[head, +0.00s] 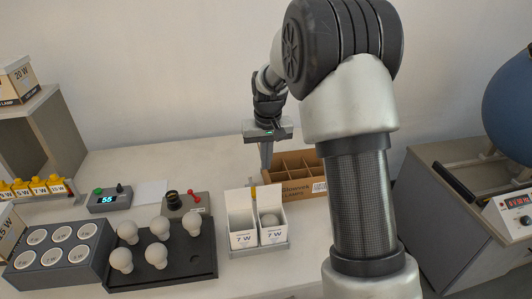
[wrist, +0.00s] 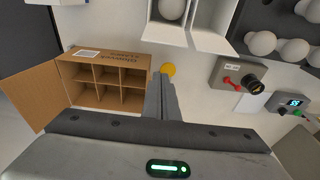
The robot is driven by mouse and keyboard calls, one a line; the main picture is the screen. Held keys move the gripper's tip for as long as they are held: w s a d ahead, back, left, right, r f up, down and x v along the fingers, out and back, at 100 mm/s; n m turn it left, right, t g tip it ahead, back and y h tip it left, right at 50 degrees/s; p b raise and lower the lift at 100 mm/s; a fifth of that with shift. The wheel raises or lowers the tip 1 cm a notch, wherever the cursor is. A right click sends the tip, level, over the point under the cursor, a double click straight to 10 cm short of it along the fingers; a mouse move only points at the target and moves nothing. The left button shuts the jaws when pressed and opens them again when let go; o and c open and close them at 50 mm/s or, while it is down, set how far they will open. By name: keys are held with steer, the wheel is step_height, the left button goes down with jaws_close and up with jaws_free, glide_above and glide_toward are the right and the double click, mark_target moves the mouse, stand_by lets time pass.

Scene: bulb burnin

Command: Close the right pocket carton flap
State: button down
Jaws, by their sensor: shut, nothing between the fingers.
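Two small white 7 W cartons stand side by side in a grey holder. The right pocket carton (head: 272,237) has a white bulb (head: 269,219) inside, and its flap (head: 270,194) stands up open at the back. The left pocket carton (head: 243,240) looks empty, with its flap (head: 238,201) also up. In the wrist view the bulb (wrist: 172,8) and the right carton's flap (wrist: 165,33) show at the top. My gripper (head: 266,167) is shut and empty, pointing down behind the right carton, apart from its flap; its fingers also show in the wrist view (wrist: 160,80).
A brown divided box (head: 290,188) with an open flap (wrist: 35,95) stands close beside my gripper. A tester with a red lever (head: 186,204) and a black bulb tray (head: 200,240) stand left of the cartons.

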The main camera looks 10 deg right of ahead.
mark_target(269, 196)
steer(key=shift+s+f+p, duration=0.3)
steer(key=shift+s+f, duration=1.35)
steer(key=shift+f, duration=0.25)
steer(key=shift+b, duration=0.35)
